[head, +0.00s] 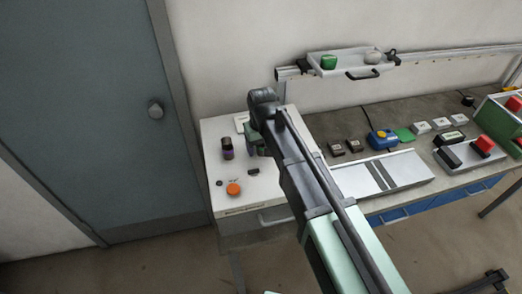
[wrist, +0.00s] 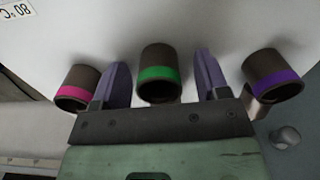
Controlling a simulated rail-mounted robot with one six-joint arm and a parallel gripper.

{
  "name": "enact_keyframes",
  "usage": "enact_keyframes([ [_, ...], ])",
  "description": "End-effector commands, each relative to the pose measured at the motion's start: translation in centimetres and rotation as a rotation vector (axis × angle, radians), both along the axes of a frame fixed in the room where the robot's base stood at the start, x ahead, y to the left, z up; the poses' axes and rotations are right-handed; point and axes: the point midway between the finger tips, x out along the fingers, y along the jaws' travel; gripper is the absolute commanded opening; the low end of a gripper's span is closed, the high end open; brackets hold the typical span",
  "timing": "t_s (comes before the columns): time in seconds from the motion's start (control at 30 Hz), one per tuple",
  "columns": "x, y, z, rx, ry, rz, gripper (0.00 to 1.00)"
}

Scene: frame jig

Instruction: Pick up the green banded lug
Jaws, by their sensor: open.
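The green banded lug (wrist: 158,76) is a dark brown cylinder with a green band, in the middle of the wrist view. My gripper (wrist: 161,64) is open, with one finger on each side of this lug. Gaps show between the fingers and the lug, so it is not gripped. A pink banded lug (wrist: 77,88) lies beyond the left finger and a purple banded lug (wrist: 272,80) beyond the right one. The purple banded lug also shows in the head view (head: 227,148), left of my arm.
The lugs are on a white-topped table (head: 214,128). An orange disc (head: 233,189) and small dark pieces lie nearer its front edge. A workbench with a blue and yellow device (head: 382,138) and boxes stands to the right. A wall tray (head: 350,62) hangs above.

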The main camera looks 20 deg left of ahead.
Motion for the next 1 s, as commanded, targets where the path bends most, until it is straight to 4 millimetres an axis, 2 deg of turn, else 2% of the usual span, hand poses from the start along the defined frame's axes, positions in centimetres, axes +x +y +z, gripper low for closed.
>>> enact_keyframes([
  [0.07, 0.0, 0.0, 0.2, 0.0, 0.0, 0.0, 0.68],
  [0.4, 0.0, 0.0, 0.2, 0.0, 0.0, 0.0, 0.16],
  [0.43, 0.0, 0.0, 0.2, 0.0, 0.0, 0.0, 0.14],
  [0.77, 0.0, 0.0, 0.7, 0.0, 0.0, 0.0, 0.14],
  [0.87, 0.0, 0.0, 1.6, 0.0, 0.0, 0.0, 0.14],
  [1.0, 0.0, 0.0, 4.1, 0.0, 0.0, 0.0, 0.14],
])
